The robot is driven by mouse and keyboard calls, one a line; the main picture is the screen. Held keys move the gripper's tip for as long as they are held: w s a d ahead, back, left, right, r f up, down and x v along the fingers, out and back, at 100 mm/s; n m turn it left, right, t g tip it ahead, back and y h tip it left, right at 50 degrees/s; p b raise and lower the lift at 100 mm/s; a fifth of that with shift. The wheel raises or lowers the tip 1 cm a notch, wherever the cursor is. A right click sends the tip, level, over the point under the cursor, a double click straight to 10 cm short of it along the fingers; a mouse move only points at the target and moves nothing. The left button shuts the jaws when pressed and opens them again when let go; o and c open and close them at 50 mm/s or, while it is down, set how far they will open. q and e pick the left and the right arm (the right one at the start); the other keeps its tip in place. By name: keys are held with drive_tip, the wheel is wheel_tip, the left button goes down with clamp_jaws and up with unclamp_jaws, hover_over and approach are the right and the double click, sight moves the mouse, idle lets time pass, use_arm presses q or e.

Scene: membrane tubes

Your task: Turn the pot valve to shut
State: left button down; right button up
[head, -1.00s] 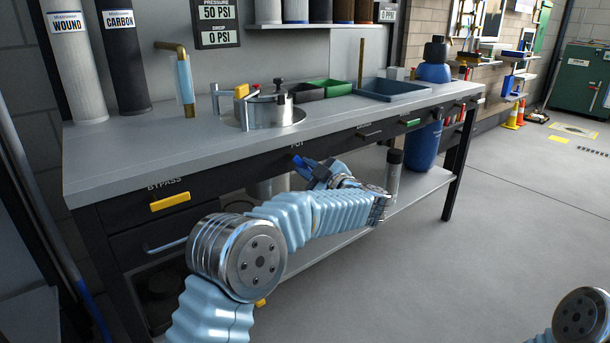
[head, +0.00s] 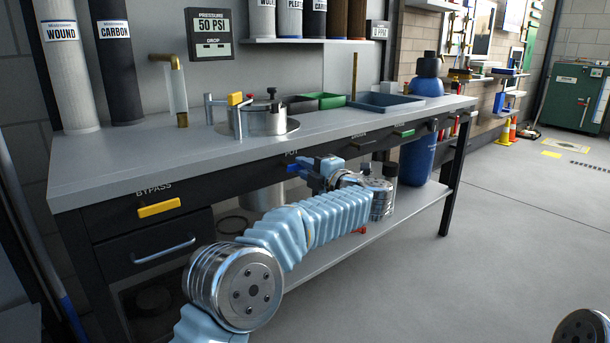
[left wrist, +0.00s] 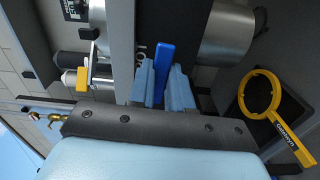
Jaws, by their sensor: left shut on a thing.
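The pot valve's blue handle (head: 296,167) is on the dark front panel of the bench, just under the POT label (head: 292,153). My left gripper (head: 322,168) is at this handle, in front of the panel. In the left wrist view the blue handle (left wrist: 163,68) stands between the two blue-grey fingers (left wrist: 162,88), which are shut on it. The valve's stem is mostly hidden by the gripper, so the exact angle of the handle is hard to tell. My right gripper is out of view.
The steel pot (head: 258,120) stands on the bench top (head: 130,160). The yellow BYPASS handle (head: 159,207) is left on the panel; a green handle (head: 404,133) is right. A yellow ring wrench (left wrist: 262,95) shows in the wrist view. A blue tank (head: 417,158) stands on the lower shelf.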

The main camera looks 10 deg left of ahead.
use_arm(q)
drive_tip(key=shift+n, duration=0.5)
drive_tip(key=c, duration=1)
unclamp_jaws()
drive_tip(key=shift+r, duration=0.1)
drive_tip(key=shift+c, duration=0.2)
drive_tip(key=v, duration=1.4)
drive_tip(key=shift+w+a, duration=0.1)
